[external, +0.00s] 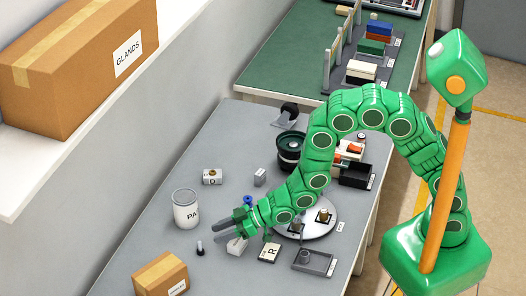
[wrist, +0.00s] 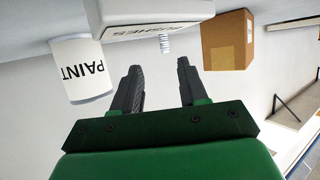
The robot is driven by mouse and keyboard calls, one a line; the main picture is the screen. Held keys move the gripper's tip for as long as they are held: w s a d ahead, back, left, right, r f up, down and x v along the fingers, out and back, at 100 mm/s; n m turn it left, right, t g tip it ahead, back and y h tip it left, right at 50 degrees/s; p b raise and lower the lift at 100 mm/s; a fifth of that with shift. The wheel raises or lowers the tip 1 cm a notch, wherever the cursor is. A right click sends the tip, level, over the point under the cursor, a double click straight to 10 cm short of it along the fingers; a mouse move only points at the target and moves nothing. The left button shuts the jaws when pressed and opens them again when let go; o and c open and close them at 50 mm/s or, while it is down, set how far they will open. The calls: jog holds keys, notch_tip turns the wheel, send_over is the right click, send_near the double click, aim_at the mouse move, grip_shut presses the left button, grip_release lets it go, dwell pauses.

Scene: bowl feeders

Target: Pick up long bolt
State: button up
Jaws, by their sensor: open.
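The bolt shows in the wrist view as a pale threaded shaft (wrist: 165,43) between the paint can and the cardboard box. Its lower end is hidden behind a white box. In the external view, a small dark upright piece (external: 199,248) between the can and the carton appears to be this bolt. My gripper (external: 218,235) is low over the grey table, to the right of that piece and apart from it. In the wrist view my gripper (wrist: 158,72) has its two dark fingers spread, with nothing between them, and the shaft lies beyond the gap.
The white box labelled BUSHES (wrist: 150,18) stands close in front of the fingers; it also shows under my gripper (external: 237,246). The paint can (external: 186,210) and cardboard box (external: 160,275) flank the bolt. A round plate (external: 318,230) and grey tray (external: 314,262) are right.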

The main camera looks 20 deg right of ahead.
aim_at(200, 248)
jog(key=shift+s+x, duration=0.2)
jog(key=shift+x, duration=0.85)
jog(key=shift+s+x, duration=0.2)
jog(key=shift+x, duration=0.85)
jog(key=shift+w+a+f, duration=0.2)
jog(key=shift+a+f, duration=0.05)
jog(key=shift+a, duration=0.4)
grip_shut()
